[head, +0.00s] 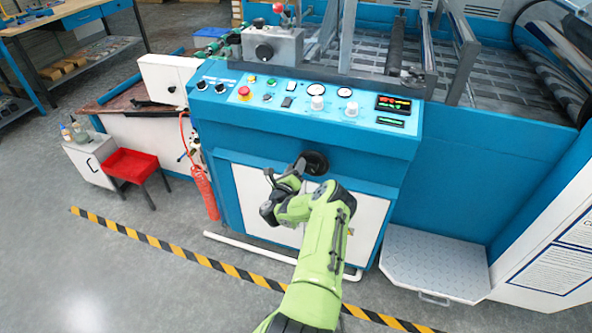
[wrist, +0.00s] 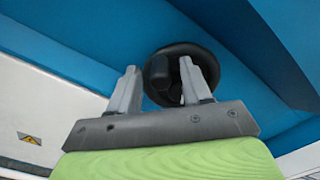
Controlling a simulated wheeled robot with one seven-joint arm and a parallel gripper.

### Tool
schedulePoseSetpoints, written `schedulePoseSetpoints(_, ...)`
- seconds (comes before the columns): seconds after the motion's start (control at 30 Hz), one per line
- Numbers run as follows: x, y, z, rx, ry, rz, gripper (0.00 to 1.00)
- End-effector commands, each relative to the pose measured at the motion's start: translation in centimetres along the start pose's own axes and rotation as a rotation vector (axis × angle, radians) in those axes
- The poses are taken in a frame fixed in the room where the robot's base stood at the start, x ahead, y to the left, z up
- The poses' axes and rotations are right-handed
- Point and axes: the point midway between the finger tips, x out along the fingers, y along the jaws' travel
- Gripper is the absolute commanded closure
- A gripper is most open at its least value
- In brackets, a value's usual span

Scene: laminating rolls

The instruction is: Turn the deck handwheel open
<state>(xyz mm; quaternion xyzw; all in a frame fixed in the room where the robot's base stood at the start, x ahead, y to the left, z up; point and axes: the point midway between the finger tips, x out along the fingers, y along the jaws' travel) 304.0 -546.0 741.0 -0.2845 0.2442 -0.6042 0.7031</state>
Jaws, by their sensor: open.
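The deck handwheel (head: 318,162) is a small black wheel on the blue front of the machine, below the control panel. In the wrist view it is a black ring (wrist: 208,63) with a dark knob (wrist: 158,72) on its left side. My gripper (head: 285,168) is at the wheel's left in the head view. In the wrist view its two grey fingers (wrist: 158,67) are apart, and the knob appears between them. The right finger overlaps the ring. I cannot tell whether either finger touches the wheel. Part of the wheel is hidden behind the gripper.
The control panel (head: 300,100) with knobs, gauges and a red button juts out above. A red fire extinguisher (head: 204,190) hangs at the left. A metal step (head: 435,263) stands at the right. A striped floor line (head: 160,242) runs in front, with open floor at left.

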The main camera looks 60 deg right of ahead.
Motion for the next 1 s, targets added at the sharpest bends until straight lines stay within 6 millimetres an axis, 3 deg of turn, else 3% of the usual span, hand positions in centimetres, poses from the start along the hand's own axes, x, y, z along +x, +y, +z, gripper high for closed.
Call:
schedulePoseSetpoints(0.33, 0.81, -0.05, 0.02, 0.000, 0.001, 0.000, 0.53)
schedulePoseSetpoints(0.63, 0.78, -0.04, 0.02, 0.000, 0.001, 0.000, 0.99)
schedulePoseSetpoints(1.0, 0.78, 0.14, -0.07, -0.043, 0.001, 0.000, 1.00)
